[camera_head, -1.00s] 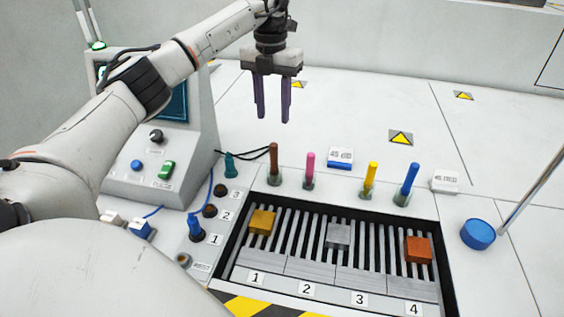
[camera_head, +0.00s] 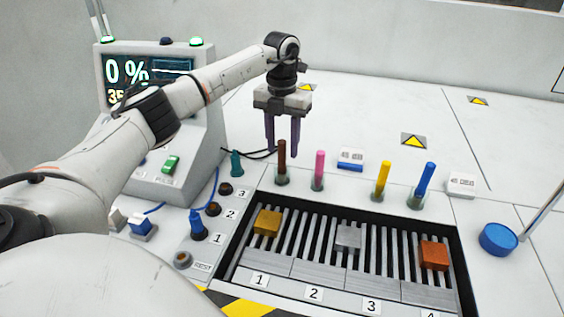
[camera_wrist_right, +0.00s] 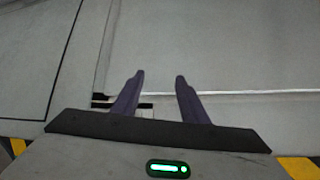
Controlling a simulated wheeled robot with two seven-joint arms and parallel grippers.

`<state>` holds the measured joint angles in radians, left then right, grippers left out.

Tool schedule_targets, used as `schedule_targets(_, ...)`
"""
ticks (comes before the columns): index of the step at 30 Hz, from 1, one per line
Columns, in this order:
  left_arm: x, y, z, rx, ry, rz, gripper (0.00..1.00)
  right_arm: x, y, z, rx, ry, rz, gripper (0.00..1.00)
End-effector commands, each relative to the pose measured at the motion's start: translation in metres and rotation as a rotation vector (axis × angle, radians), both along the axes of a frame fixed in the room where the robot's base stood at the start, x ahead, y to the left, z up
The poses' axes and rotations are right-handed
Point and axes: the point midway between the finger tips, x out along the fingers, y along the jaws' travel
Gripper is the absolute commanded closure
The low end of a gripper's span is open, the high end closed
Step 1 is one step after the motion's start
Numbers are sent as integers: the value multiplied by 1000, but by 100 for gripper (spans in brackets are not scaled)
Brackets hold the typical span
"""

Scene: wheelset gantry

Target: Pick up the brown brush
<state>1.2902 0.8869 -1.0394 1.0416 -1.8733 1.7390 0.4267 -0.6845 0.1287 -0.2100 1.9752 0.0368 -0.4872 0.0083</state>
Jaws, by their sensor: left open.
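The brown brush (camera_head: 282,157) stands upright in a small clear holder (camera_head: 281,179) behind the slotted tray in the head view. My left gripper (camera_head: 282,152) hangs over the brush from behind, fingers pointing down and open. The fingertips are level with the brush's upper part in the picture; I cannot tell whether the brush is between them or in front of them. My right gripper (camera_wrist_right: 160,78) shows only in the right wrist view, with its fingers apart and nothing between them.
Pink (camera_head: 319,167), yellow (camera_head: 382,176) and blue (camera_head: 427,180) brushes stand to the right in similar holders. The slotted tray (camera_head: 330,295) holds gold, grey and orange blocks. A control console (camera_head: 165,135) stands left. A blue round knob (camera_head: 498,239) sits right.

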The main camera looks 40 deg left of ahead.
Motion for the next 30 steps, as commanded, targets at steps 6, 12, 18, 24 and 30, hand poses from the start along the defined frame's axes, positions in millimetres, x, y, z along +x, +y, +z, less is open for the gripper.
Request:
schedule_targets(6, -2, 1, -32, 0, 2, 0, 60, 0, -1, -1, 0, 1, -1, 60)
schedule_targets(12, -1, 0, -37, 1, 0, 0, 60, 0, -1, -1, -1, 2, -2, 60)
schedule_targets(18, -1, 0, -37, 1, 0, 0, 77, -1, -1, -2, -1, 3, -2, 60)
schedule_targets(24, -1, 0, -36, 0, 0, 0, 100, -1, -1, -2, -1, 3, -2, 60)
schedule_targets(30, -1, 0, -35, 0, -1, 0, 100, -1, -1, -2, -2, 4, -2, 60)
